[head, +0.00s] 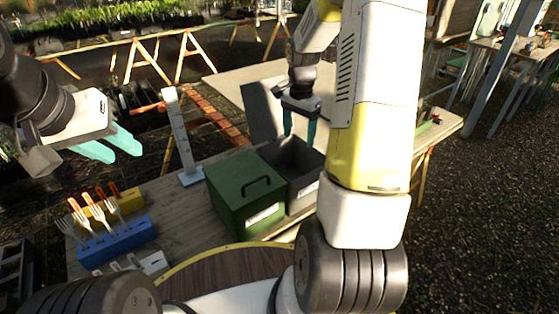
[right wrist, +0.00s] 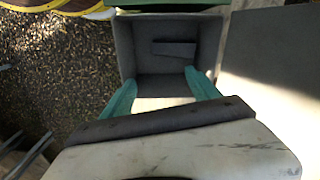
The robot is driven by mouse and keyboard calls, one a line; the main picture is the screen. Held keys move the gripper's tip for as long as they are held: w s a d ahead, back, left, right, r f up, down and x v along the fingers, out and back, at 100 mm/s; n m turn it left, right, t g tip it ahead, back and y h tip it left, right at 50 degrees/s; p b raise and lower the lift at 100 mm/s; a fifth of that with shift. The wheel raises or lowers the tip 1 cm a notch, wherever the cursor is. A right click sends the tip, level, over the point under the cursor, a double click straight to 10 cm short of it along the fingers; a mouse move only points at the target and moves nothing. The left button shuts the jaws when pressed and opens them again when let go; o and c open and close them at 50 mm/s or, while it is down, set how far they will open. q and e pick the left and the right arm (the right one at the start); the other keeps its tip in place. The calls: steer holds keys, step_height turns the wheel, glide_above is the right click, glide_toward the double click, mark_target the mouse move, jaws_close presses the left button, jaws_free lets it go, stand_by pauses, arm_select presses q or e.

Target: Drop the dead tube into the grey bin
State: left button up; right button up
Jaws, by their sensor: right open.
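The grey bin (head: 307,191) stands open on the table, right of a green lidded box. It also shows in the right wrist view (right wrist: 125,48). My right gripper (head: 299,129) is over the bin, fingers pointing down. In the right wrist view its teal fingers (right wrist: 160,92) are apart with nothing between them. A dark, tapered piece (right wrist: 174,48) that looks like the tube lies inside the bin, apart from the fingers. My left gripper (head: 121,149) is open and empty in the air at the left, above the table.
The green box (head: 232,199) with a black handle touches the bin's left side. A white upright post (head: 179,132) stands behind it. A blue block (head: 117,241) holding several forks and a yellow block (head: 128,203) are at the left. Bare table lies between.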

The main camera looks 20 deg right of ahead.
step_height(320, 180, up, 5)
stand_by(0.5)
steer(key=s+a+r+n+t, duration=0.3)
steer(key=s+a+r+n, duration=0.35)
steer(key=s+r, duration=0.35)
steer(key=s+a+r+n+t+y, duration=0.1)
steer(key=s+a+n, duration=0.1)
steer(key=s, duration=0.4)
steer(key=s+a+r+n+t+y, duration=0.1)
steer(key=s+a+r+n+t, duration=0.1)
steer(key=s, duration=0.4)
steer(key=shift+a+r+n, duration=0.25)
steer(key=shift+a+n, duration=0.6)
steer(key=shift+n, duration=0.1)
